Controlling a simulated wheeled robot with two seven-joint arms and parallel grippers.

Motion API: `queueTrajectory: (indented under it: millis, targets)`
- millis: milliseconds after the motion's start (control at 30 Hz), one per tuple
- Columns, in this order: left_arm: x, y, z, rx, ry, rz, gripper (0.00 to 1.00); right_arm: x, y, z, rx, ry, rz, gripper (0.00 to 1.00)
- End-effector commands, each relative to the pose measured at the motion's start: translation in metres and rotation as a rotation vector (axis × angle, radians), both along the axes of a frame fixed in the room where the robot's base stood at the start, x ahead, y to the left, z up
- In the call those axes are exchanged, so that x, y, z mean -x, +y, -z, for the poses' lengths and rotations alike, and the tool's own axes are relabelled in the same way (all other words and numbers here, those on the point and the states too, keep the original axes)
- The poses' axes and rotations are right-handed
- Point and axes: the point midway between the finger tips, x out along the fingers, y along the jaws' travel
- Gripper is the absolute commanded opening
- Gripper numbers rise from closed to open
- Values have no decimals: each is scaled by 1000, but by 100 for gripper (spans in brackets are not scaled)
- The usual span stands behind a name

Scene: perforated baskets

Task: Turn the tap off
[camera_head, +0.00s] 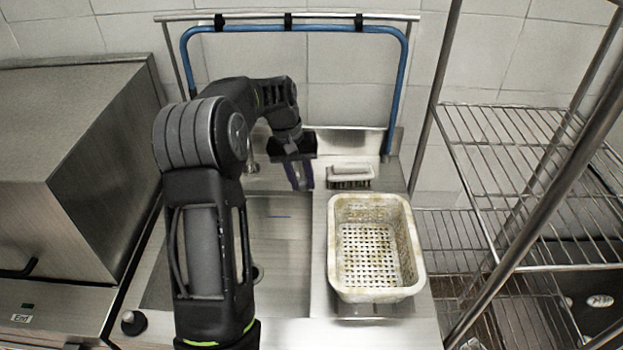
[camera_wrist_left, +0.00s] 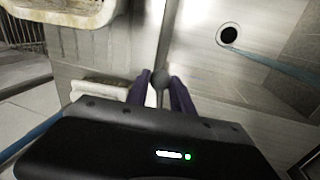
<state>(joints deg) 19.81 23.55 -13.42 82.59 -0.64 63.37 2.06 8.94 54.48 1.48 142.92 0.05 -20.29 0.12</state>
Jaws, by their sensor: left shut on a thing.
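My left gripper (camera_head: 299,178) reaches over the back of the sink, its purple fingers pointing down. In the wrist view, the left gripper (camera_wrist_left: 160,95) is shut on a grey metal part of the tap (camera_wrist_left: 160,78), with one finger on each side. A blurred metal bar extends from there towards the top of that view. In the head view, a small metal piece of the tap (camera_head: 252,168) shows left of the fingers; my arm and gripper hide much of the rest. My right gripper is not in view.
The steel sink (camera_head: 285,245) has a drain (camera_wrist_left: 229,34) and a thin blue line (camera_head: 270,216). A white perforated basket (camera_head: 337,285) and a brush (camera_head: 350,176) stand right of it. A blue hose (camera_head: 401,90) rises behind; a wire rack (camera_head: 515,130) is at right.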

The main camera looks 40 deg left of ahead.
Motion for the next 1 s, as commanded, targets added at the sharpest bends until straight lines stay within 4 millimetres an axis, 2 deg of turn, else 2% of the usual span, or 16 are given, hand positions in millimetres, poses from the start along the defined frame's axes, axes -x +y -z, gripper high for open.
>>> queueTrajectory:
  millis: [300, 767, 800, 1000]
  targets:
    - [10, 13, -1, -2, -1, 142, 0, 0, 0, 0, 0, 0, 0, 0]
    - [11, 15, -1, -3, -1, 166, 0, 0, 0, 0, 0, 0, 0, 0]
    - [11, 15, -1, -4, -1, 165, 29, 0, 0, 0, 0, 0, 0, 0]
    - [11, 15, -1, -3, 0, 165, 45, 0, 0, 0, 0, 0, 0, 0]
